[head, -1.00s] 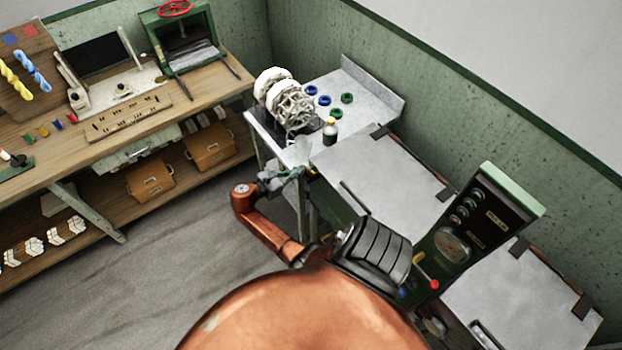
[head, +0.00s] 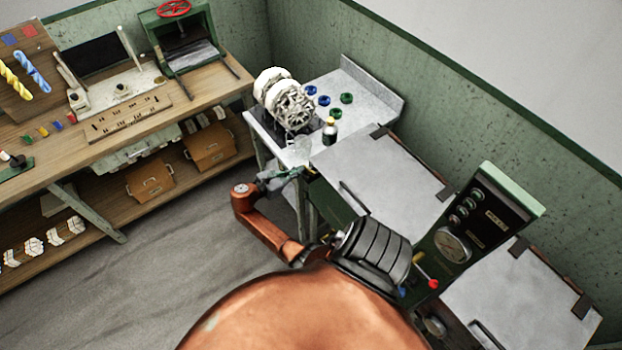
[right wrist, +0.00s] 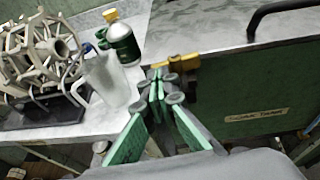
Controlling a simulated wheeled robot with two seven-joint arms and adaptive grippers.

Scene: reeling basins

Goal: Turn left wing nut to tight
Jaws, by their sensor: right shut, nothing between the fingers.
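A yellow wing-shaped part (right wrist: 184,61), which looks like the left wing nut, sits at the top left corner of a dark green front panel (right wrist: 250,100) in the right wrist view. My right gripper (right wrist: 163,80) is shut and empty, its green fingers together just below and left of the yellow part; I cannot tell whether they touch it. In the head view my right gripper (head: 301,171) is at the near left corner of the first lidded basin (head: 375,180), and the wing nut is too small to make out. My left gripper is not in view.
A clear jug (right wrist: 106,82), a green-and-white bottle (right wrist: 122,42) and a reel frame (right wrist: 38,62) stand on the metal table (right wrist: 75,132) left of the gripper. A black handle (right wrist: 285,14) is on the basin lid.

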